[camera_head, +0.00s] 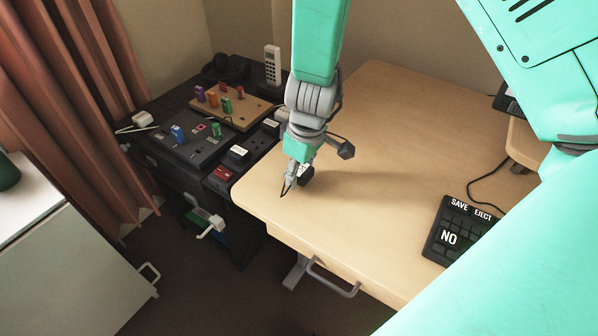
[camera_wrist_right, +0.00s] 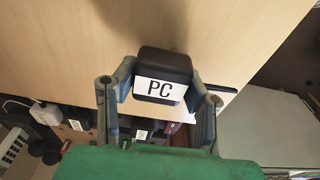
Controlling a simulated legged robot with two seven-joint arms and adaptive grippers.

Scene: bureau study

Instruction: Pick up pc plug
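The PC plug (camera_wrist_right: 162,75) is a black block with a white "PC" label. In the right wrist view it sits between the two fingers of my right gripper (camera_wrist_right: 163,82), whose tips meet its sides. In the head view my right gripper (camera_head: 292,184) points down at the near left corner of the desk, with the dark plug (camera_head: 306,173) partly hidden beside its fingers. Whether the plug touches the desk top is hard to tell. My left gripper is out of view.
The wooden desk (camera_head: 390,130) is mostly clear. A black keypad (camera_head: 462,230) with "NO", "SAVE" and "EJECT" lies at its right. A dark unit with coloured plugs on a wooden board (camera_head: 232,109) and a white phone (camera_head: 272,65) stands to the left.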

